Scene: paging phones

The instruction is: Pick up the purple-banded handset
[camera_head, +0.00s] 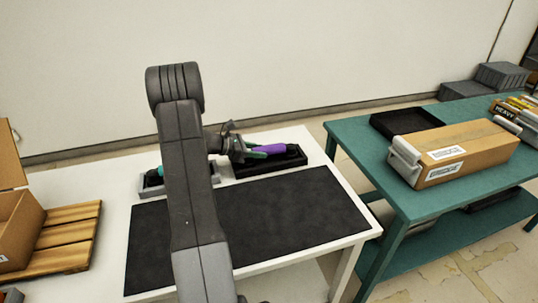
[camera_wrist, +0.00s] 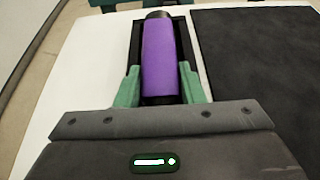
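The purple-banded handset (camera_wrist: 160,58) is dark at its ends with a broad purple band. It lies lengthwise at the black tray (camera_wrist: 187,50) on the white table. In the head view its purple band (camera_head: 270,148) shows just right of my wrist. My gripper (camera_wrist: 160,82) has its green fingers on both sides of the band, with no clear gap at either side, so it looks shut on the handset. The near end of the handset is partly hidden by my gripper body. I cannot tell whether the handset is clear of the tray floor.
A grey tray (camera_head: 147,188) with a teal-ended item stands left, partly behind my arm. A black mat (camera_head: 300,205) covers the front of the table. A teal table (camera_head: 375,150) at right carries a cardboard box (camera_head: 470,148) and an empty black tray (camera_head: 405,120).

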